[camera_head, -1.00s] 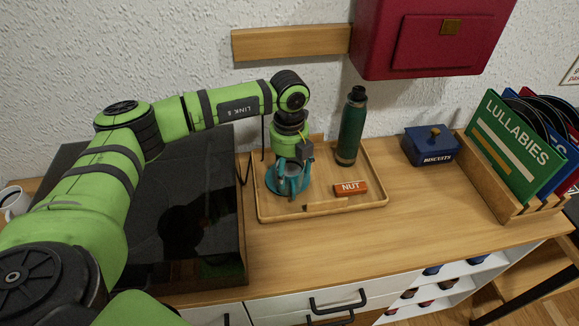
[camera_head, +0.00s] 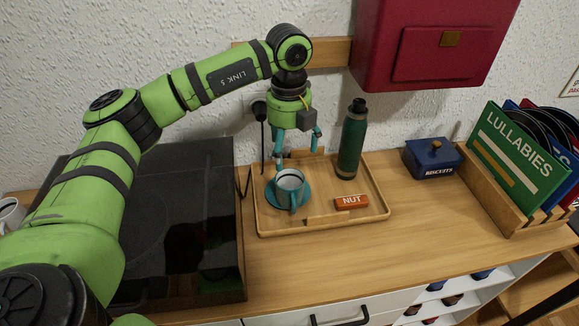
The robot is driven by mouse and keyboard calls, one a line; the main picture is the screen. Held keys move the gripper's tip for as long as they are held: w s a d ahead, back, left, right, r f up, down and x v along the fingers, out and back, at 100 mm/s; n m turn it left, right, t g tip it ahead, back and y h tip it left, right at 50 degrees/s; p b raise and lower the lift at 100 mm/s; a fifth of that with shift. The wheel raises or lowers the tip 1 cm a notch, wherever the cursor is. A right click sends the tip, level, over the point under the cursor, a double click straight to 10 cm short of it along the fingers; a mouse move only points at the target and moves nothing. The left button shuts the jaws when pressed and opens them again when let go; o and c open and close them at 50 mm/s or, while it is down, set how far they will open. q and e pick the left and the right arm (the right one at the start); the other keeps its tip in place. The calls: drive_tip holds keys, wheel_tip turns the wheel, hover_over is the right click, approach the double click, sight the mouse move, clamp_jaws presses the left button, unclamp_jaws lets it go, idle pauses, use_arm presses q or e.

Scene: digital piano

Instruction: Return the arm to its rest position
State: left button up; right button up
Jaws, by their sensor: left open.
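My left arm comes in from the left, and its gripper (camera_head: 297,155) hangs above the back left of a wooden tray (camera_head: 350,224). The teal fingers are spread apart with nothing between them. The fingertips look clear of the cup. My right gripper is not in view.
A dark green bottle (camera_head: 351,143) stands in the tray close to the gripper's right. An orange NUT bar (camera_head: 351,202) lies in the tray. A blue biscuit box (camera_head: 432,160) and a LULLABIES record rack (camera_head: 512,158) stand right. A red wall cabinet (camera_head: 433,45) hangs above.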

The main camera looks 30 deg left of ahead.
use_arm(q)
drive_tip(key=shift+r, duration=0.95)
